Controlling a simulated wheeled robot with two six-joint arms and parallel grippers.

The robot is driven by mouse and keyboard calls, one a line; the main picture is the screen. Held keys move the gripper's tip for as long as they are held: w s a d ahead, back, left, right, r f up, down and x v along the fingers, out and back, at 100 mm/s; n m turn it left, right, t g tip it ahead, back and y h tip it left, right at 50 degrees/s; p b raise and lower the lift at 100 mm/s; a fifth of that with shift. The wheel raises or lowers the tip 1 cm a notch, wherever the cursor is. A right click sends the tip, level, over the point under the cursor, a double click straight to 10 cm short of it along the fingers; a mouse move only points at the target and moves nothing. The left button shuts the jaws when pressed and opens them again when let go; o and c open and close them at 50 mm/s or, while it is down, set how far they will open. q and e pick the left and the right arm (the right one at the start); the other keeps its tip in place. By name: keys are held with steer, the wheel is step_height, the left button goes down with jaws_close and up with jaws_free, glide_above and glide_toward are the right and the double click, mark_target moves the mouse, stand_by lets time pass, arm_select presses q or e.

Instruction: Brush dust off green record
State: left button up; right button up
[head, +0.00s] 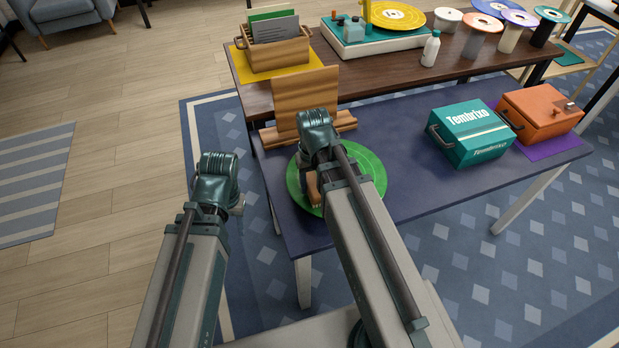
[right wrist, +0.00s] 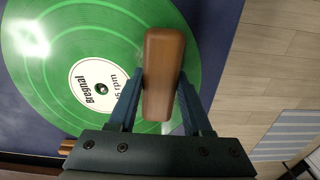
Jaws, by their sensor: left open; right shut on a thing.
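The green record (head: 372,168) lies flat on the blue table, in front of the wooden stand. In the right wrist view the green record (right wrist: 60,60) shows its white label, with some pale greyish marks near the brush. My right gripper (head: 310,182) is shut on a wooden-backed brush (right wrist: 163,72), held over the record's edge. I cannot tell whether the brush touches the record; its underside is hidden. My left gripper (head: 238,204) is open and empty, off the table's left edge; its fingers are mostly hidden behind the wrist.
A wooden stand (head: 303,98) is behind the record. A teal box (head: 470,138) and an orange box (head: 540,112) stand at the table's right. A wooden crate (head: 272,52) and a turntable (head: 368,40) stand on the brown table behind. The blue table (head: 420,190) is clear right of the record.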

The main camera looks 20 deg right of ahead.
steer(key=shift+s+d, duration=0.1)
steer(key=shift+s, duration=0.5)
steer(key=shift+f, duration=0.1)
jaws_close()
steer(key=shift+w+a, duration=0.15)
steer(key=shift+w, duration=0.75)
steer(key=shift+w+a, duration=0.15)
steer(key=shift+w, duration=0.75)
steer(key=shift+w+a, duration=0.15)
steer(key=shift+w, duration=0.7)
steer(key=shift+w+a, duration=0.15)
steer(key=shift+w, duration=0.65)
steer(key=shift+w, duration=0.15)
